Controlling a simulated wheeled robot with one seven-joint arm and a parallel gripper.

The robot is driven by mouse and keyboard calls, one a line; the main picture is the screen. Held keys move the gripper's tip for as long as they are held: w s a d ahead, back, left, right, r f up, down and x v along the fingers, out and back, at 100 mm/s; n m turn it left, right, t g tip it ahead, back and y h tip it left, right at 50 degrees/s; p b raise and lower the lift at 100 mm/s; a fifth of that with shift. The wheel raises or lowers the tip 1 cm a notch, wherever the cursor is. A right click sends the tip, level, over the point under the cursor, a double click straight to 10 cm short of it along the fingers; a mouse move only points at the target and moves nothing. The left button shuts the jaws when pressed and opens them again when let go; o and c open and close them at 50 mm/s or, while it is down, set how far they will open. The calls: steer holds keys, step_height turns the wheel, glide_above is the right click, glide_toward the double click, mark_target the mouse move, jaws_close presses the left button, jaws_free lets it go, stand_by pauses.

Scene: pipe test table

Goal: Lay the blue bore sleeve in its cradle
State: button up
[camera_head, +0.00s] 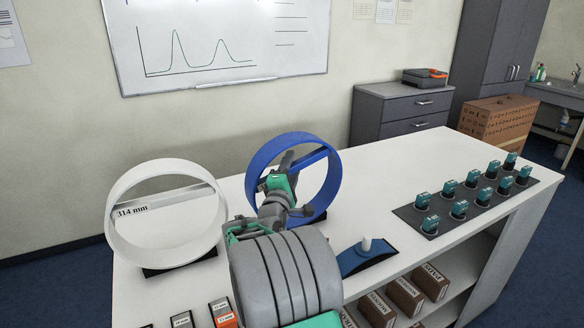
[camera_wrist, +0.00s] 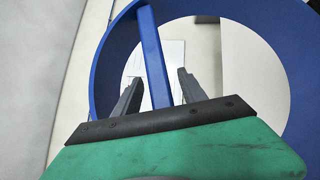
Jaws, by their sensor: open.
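The blue bore sleeve (camera_head: 329,190) is a wide ring standing upright on its edge near the back middle of the table, with a flat bar across its bore. A dark base (camera_head: 318,217) shows under its lower right edge; my arm hides most of that contact. My gripper (camera_head: 296,164) is at the ring's bore, open. In the wrist view the sleeve's bar (camera_wrist: 153,55) runs between the two grey fingers of my gripper (camera_wrist: 157,82), with gaps visible beside it. A curved blue piece with a white peg (camera_head: 362,260) lies right of my arm; I cannot tell whether it is the cradle.
A white ring (camera_head: 115,220) labelled 314 mm stands on a dark base at the left. Several teal-topped items stand on a dark mat (camera_head: 470,226) at the right. Small labelled blocks (camera_head: 222,311) sit at the front left. The white tabletop (camera_head: 385,170) behind is clear.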

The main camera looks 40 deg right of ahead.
steer(key=shift+s+a+f, duration=0.15)
steer(key=shift+a+f, duration=0.1)
steer(key=shift+a, duration=0.1)
steer(key=r+b+v, duration=0.1)
steer(key=b+v, duration=0.1)
steer(key=v, duration=0.5)
steer(key=shift+f, duration=0.35)
steer(key=shift+s, duration=0.1)
